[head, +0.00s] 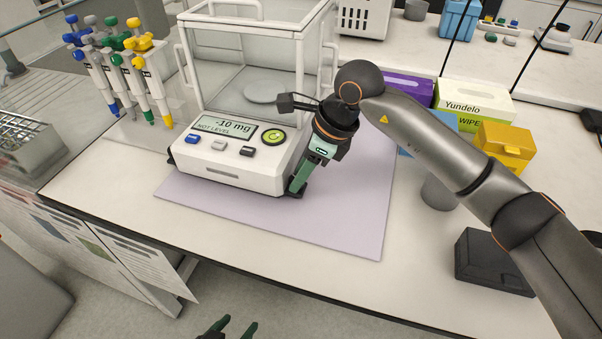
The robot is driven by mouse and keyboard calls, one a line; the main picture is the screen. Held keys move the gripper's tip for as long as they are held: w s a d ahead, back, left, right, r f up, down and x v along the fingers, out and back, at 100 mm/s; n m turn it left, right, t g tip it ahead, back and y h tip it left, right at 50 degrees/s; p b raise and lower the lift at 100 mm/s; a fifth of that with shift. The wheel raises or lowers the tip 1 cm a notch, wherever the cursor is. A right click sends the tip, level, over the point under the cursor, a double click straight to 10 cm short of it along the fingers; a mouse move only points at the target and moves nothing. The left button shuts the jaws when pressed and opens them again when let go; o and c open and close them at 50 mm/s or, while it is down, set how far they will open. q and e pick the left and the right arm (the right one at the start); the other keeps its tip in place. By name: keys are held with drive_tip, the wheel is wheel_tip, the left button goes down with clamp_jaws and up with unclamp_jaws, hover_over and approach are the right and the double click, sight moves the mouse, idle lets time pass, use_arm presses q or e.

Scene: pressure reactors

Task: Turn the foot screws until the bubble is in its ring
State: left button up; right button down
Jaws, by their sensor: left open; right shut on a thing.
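The balance (235,172) is white with a glass draft shield and stands on a lilac mat (345,222). Its display (228,128) reads -10 mg and NOT LEVEL. A round yellow-green dial (273,136) with a dark mark sits right of the display; whether this is the bubble level, and where a bubble lies, I cannot tell. My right gripper (296,190) points down at the front right corner and is shut on the dark foot screw there, mostly hidden by the fingers. The front left foot screw (171,157) shows as a dark edge. My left gripper (228,328) is open and empty at the bottom edge.
A rack of pipettes (125,75) stands left of the balance. Boxes (472,103), a yellow case (504,145), a grey cylinder (438,192) and a black box (494,262) stand to the right. The bench front (300,278) is clear.

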drive_tip(key=c, duration=0.5)
unclamp_jaws()
drive_tip(key=shift+r, duration=0.1)
drive_tip(key=v, duration=1.2)
drive_tip(key=shift+d+r, duration=0.1)
drive_tip(key=shift+d, duration=0.05)
